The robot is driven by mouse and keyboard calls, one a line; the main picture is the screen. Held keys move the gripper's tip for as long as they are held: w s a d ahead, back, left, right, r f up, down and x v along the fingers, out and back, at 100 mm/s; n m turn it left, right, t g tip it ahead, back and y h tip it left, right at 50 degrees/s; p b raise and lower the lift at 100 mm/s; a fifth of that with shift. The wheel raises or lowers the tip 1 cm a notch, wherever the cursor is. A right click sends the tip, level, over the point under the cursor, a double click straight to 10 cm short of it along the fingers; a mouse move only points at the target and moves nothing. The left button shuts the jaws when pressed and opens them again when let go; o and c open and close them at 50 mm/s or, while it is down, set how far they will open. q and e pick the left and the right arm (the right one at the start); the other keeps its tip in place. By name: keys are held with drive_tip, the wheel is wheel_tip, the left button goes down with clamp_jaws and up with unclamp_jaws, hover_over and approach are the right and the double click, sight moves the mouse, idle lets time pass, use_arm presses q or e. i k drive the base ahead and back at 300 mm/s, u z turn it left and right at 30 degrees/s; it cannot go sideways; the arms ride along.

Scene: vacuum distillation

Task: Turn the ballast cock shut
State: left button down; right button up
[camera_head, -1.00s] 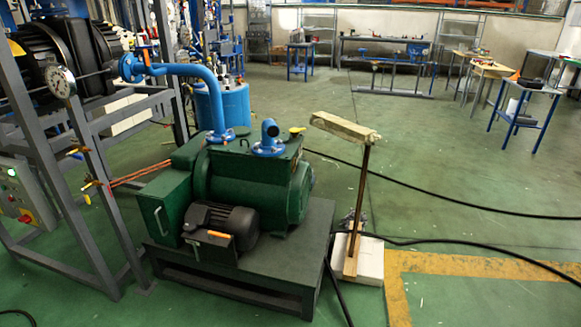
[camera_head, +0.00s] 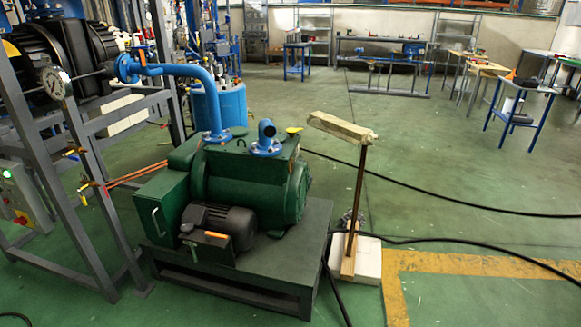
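A green vacuum pump (camera_head: 245,185) with a dark motor (camera_head: 219,224) stands on a dark metal stand (camera_head: 285,275) in the middle. A small yellow handle (camera_head: 293,130) sits on top of the pump, just right of a blue elbow pipe (camera_head: 267,138). An orange piece (camera_head: 215,234) shows low at the front by the motor. The frames do not label the ballast cock, and I cannot tell which small fitting it is or how it is turned. Neither of my grippers is in view.
A steel frame (camera_head: 80,150) with a gauge (camera_head: 54,82) and small yellow valves stands left. A T-shaped post on a white block (camera_head: 365,262) stands right of the pump. Black hoses (camera_head: 450,200) cross the floor. Open green floor lies beyond, with tables at the back.

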sight(75, 159)
drive_tip(key=u, duration=0.45)
drive_tip(key=k, duration=0.55)
drive_tip(key=u, duration=1.15)
drive_tip(key=i, duration=2.1)
drive_tip(key=z, duration=0.6)
